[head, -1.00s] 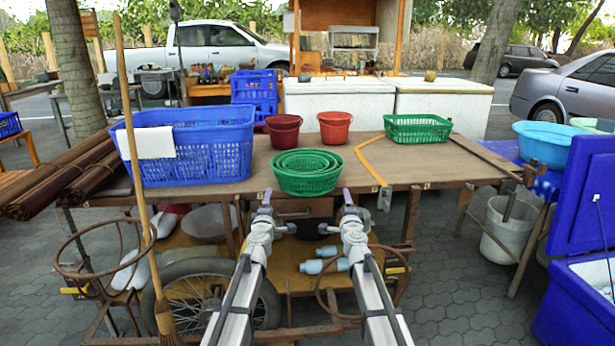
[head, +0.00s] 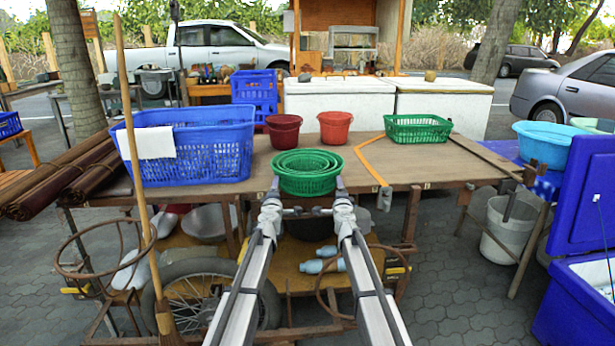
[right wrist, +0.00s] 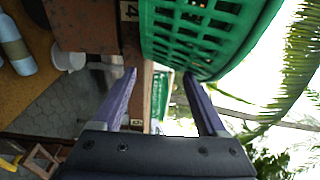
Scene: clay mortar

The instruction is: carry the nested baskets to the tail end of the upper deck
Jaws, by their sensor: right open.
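The nested green round baskets (head: 307,183) stand at the front edge of the wooden upper deck (head: 440,166), near its middle. My left gripper (head: 274,186) is at their left side; its finger gap cannot be made out. My right gripper (head: 339,185) is at their right side. In the right wrist view my right gripper (right wrist: 160,78) is open, with the green basket wall (right wrist: 200,35) close beyond its fingertips. I cannot tell whether either gripper touches the baskets.
A large blue basket (head: 205,160) with a white cloth stands on the left of the deck. Two red buckets (head: 335,127) stand behind the green baskets. A green rectangular basket (head: 417,134) is at back right, beyond an orange strap (head: 368,160). The right front of the deck is clear.

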